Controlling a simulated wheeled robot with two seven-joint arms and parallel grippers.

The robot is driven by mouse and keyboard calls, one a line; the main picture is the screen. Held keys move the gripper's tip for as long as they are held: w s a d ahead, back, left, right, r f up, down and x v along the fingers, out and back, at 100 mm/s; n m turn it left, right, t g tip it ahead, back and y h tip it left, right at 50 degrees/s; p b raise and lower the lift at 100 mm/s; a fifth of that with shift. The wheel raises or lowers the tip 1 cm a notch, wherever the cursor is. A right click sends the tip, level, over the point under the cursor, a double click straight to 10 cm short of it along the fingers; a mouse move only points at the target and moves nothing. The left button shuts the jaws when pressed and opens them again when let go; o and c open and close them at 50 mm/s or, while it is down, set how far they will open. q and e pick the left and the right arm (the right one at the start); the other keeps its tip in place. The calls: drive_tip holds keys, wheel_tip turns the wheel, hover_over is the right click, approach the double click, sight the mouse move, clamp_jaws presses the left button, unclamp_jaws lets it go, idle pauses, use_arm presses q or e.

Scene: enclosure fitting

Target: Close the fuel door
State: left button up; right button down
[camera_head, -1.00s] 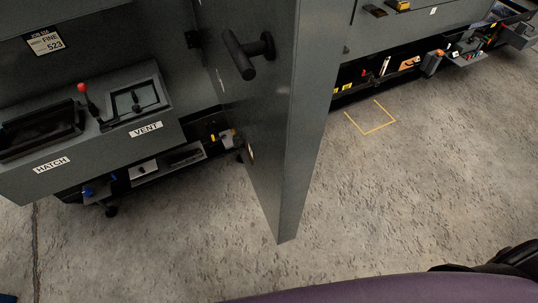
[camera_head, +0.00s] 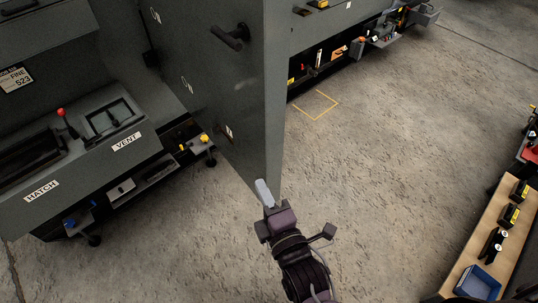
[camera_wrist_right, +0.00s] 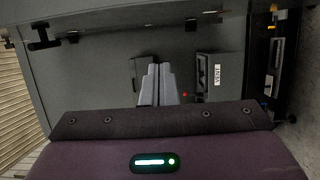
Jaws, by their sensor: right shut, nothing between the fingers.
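The fuel door is taken to be the tall grey door panel (camera_head: 232,110) in the head view. It stands swung out from the cabinet, with a dark bar handle (camera_head: 231,37) on its face. My right gripper (camera_head: 264,190) is shut and empty at the lower end of the door's near edge. I cannot tell whether it touches the door. In the right wrist view, its closed grey fingers (camera_wrist_right: 160,84) point toward grey panelling. A dark handle (camera_wrist_right: 42,37) shows at the left there. My left gripper is not in view.
The console with HATCH and VENT labels (camera_head: 125,142) and a red-knobbed lever (camera_head: 62,113) stands left of the door. A wooden-topped bench (camera_head: 470,250) with a blue bin (camera_head: 478,283) is at lower right. The concrete floor (camera_head: 390,130) between is clear.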

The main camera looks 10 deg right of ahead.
sight(262, 147)
drive_tip(key=w+p, duration=0.1)
drive_tip(key=w, duration=0.3)
drive_tip(key=w+p, duration=0.2)
drive_tip(key=w, duration=0.2)
drive_tip(key=w+d+p, duration=0.1)
drive_tip(key=w+p, duration=0.1)
drive_tip(key=w, duration=0.2)
drive_tip(key=shift+r, duration=0.15)
drive_tip(key=shift+a, duration=0.15)
